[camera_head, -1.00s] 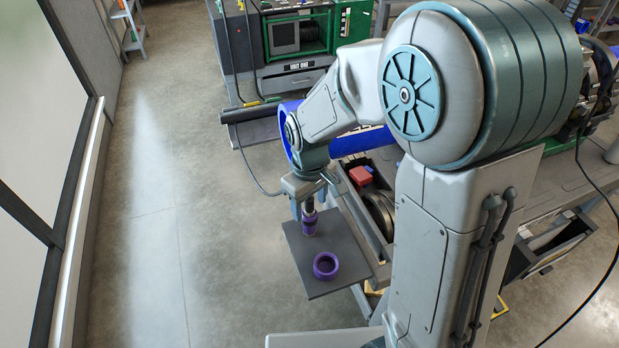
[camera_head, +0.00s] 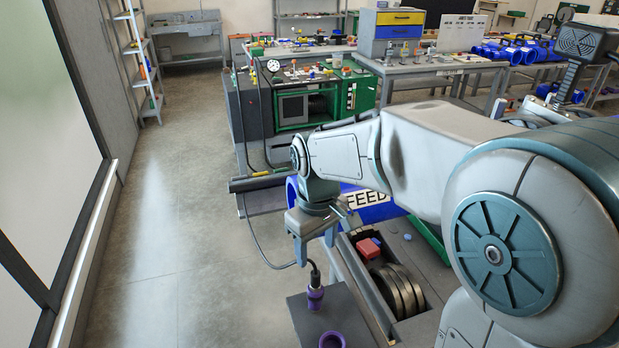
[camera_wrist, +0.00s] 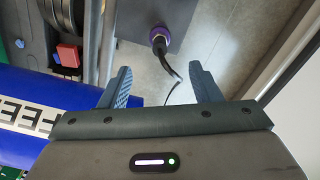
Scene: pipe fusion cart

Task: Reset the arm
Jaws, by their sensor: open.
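My gripper (camera_head: 315,248) hangs down from the bent arm above a small grey shelf (camera_head: 299,307) at the cart's side. In the wrist view, its two blue fingers (camera_wrist: 160,88) are spread with nothing between them. A purple tool with a black cable (camera_head: 315,296) stands upright on the shelf, below and apart from the fingers. It also shows in the wrist view (camera_wrist: 158,36), beyond the fingertips. A purple ring (camera_head: 332,340) sits on the shelf, cut off by the bottom edge of the head view.
A cart tray holds a red block (camera_head: 368,248) and grey metal rings (camera_head: 400,290). A blue pipe marked FEED (camera_head: 372,214) lies beside the arm. A green and grey machine (camera_head: 300,108) stands behind. Floor at left is clear.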

